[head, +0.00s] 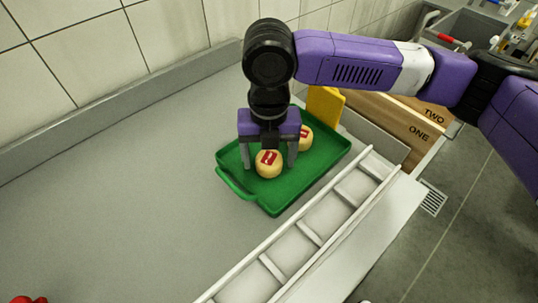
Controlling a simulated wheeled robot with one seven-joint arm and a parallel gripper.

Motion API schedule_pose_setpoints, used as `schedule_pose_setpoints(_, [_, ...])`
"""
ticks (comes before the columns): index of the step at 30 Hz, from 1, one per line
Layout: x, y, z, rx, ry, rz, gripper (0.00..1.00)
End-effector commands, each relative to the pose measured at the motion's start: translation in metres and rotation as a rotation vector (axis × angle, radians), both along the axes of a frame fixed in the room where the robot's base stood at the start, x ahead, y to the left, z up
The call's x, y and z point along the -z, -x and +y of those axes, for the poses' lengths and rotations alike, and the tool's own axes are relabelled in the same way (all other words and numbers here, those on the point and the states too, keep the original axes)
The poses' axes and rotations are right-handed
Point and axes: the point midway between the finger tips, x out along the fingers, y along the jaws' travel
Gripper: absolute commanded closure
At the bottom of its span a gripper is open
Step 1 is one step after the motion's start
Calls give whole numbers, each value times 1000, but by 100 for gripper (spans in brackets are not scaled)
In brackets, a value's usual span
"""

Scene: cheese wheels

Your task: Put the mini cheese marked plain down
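A small pale-yellow mini cheese (266,171) with a red and white label lies on a green tray (272,205) in the head view. A second similar mini cheese (306,138) lies behind it to the right, partly hidden by my gripper. The label wording is too small to read, so I cannot tell which is marked plain. My gripper (270,164) points down over the tray. Its two grey fingers stand wide apart, one on each side of the nearer cheese, with small gaps showing. Whether that cheese rests on the tray is hard to tell.
A white rack with slots (309,231) runs along the counter's front edge, right of the tray. Wooden crates (400,118) marked ONE and TWO and a yellow board (325,106) stand beyond. A red object (28,299) is bottom left. The grey counter (130,200) is clear on the left.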

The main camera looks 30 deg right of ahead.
Motion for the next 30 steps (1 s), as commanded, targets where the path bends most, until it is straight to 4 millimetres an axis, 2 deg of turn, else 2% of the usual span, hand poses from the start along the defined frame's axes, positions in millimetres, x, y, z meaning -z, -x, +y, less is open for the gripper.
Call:
schedule_pose_setpoints(8, [-6,0,0,0,1,-2,25])
schedule_pose_setpoints(11, [-19,-1,0,0,0,-2,25])
schedule_pose_setpoints(24, [-103,0,0,-1,1,-2,25])
schedule_pose_setpoints(30, [-121,0,0,-1,0,-1,25])
